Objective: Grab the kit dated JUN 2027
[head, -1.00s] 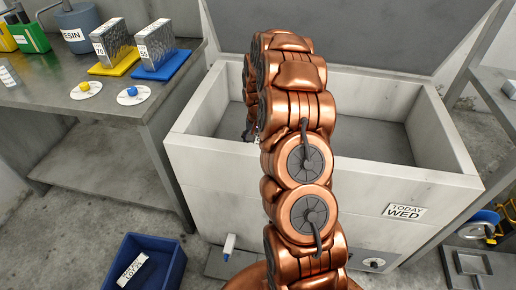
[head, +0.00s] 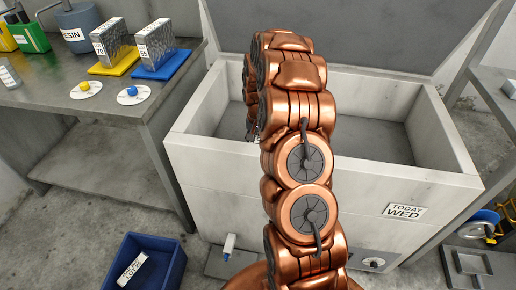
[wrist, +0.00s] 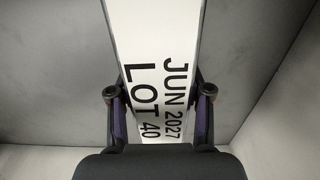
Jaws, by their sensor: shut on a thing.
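A white kit (wrist: 152,40) labelled "JUN 2027 LOT 40" fills the middle of the wrist view. My gripper (wrist: 160,95) is shut on it, with one finger at each side of the kit. The kit's far end runs out of the top of the wrist view. In the head view my copper arm reaches over the grey open chest (head: 380,165), and the arm hides most of my gripper and the kit.
Grey walls surround the kit in the wrist view. The chest bears a "TODAY WED" sign (head: 404,211). A metal table (head: 100,105) with block kits on coloured trays stands at left. A blue bin (head: 160,265) with a labelled item sits on the floor.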

